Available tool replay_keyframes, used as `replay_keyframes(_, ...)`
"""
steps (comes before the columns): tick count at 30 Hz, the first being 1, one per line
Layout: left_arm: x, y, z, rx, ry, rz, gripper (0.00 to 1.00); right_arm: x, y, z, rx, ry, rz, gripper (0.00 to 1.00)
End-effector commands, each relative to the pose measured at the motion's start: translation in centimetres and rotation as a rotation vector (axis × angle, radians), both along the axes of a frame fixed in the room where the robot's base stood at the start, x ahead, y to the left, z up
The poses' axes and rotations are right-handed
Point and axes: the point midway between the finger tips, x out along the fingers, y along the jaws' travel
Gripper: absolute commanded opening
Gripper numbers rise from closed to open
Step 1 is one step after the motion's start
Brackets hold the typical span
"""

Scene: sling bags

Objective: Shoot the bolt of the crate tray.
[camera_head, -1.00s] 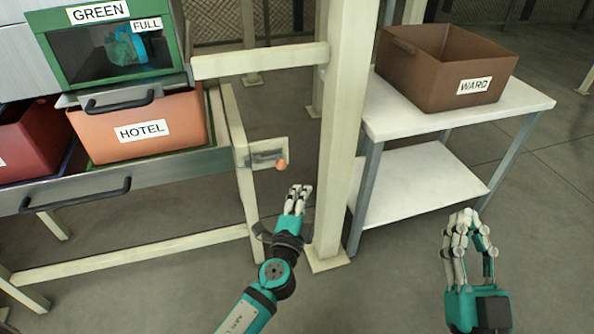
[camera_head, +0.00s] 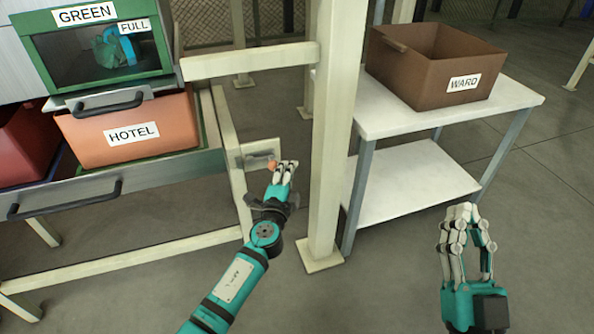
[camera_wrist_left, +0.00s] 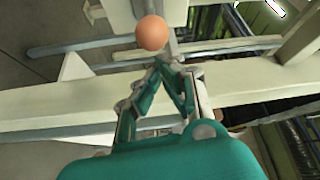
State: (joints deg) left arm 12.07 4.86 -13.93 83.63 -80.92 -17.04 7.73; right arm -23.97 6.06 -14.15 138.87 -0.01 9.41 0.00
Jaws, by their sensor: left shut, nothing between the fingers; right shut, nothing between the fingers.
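The crate tray (camera_head: 160,182) is a grey metal drawer with a dark handle, at the left of the head view. Its bolt (camera_head: 262,156) sits on a pale plate at the frame post right of the tray, with a round orange knob (camera_head: 271,165). The knob also shows large in the left wrist view (camera_wrist_left: 152,33), just beyond the fingertips. My left gripper (camera_head: 285,168) is shut and empty, its tips close beside the knob; I cannot tell whether they touch. My right gripper (camera_head: 466,212) is shut and empty, away over the floor at the right.
An orange HOTEL crate (camera_head: 165,125) stands in the tray, below a green-framed bin (camera_head: 70,80). A cream upright post (camera_head: 328,130) stands just right of my left gripper. A white shelf table (camera_head: 400,120) bears a brown WARD crate (camera_head: 425,80).

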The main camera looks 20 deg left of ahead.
Motion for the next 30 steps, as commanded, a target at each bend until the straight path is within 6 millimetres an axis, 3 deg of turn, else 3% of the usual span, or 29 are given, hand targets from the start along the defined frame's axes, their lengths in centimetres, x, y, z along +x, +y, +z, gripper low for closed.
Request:
replay_keyframes(12, -0.2, 0.4, 0.0, 0.001, -0.001, 0.000, 0.00, 0.1, 0.0, -0.1, -0.002, 0.006, 0.000, 0.00)
replay_keyframes(21, -2.2, 3.3, -0.1, 0.001, 0.000, 0.001, 0.00, 0.1, 0.0, -0.2, -0.002, 0.010, -0.001, 0.00)
replay_keyframes(30, -2.2, 3.4, -0.1, 0.000, -0.001, 0.002, 0.00, 0.1, 0.0, -0.2, -0.002, 0.011, -0.001, 0.00)
